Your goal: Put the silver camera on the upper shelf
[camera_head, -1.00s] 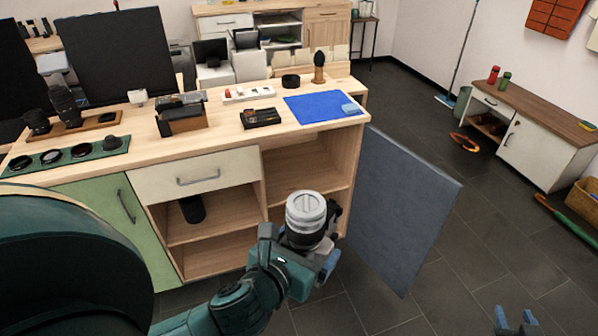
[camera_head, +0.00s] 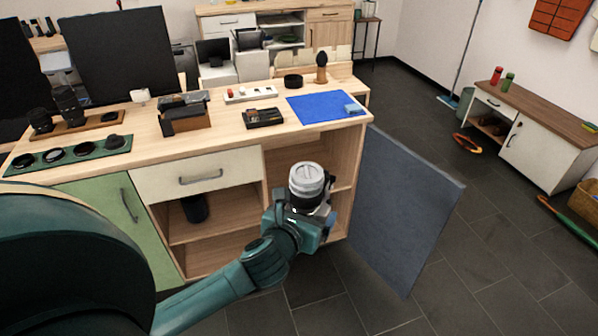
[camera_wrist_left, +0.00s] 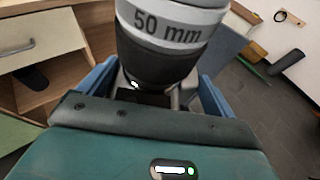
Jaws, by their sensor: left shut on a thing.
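The silver camera (camera_head: 307,184) is in my left gripper (camera_head: 308,208), its silver lens pointing up, in front of the cabinet's open right-hand compartment. The left wrist view shows its lens (camera_wrist_left: 168,35), marked "50 mm", large between the blue fingers of my left gripper (camera_wrist_left: 155,85). The gripper is shut on the camera; the camera body is mostly hidden behind the lens. The upper shelf (camera_head: 345,180) of the right compartment is partly hidden behind the camera and gripper. My right gripper does not show in the head view now.
A grey-blue door (camera_head: 402,215) stands open at the right of the compartment. A white drawer (camera_head: 190,178) and a green door (camera_head: 112,215) are to the left. The worktop (camera_head: 225,130) carries a blue mat (camera_head: 318,107), lenses and boxes. A dark cylinder (camera_head: 194,208) stands in the middle compartment.

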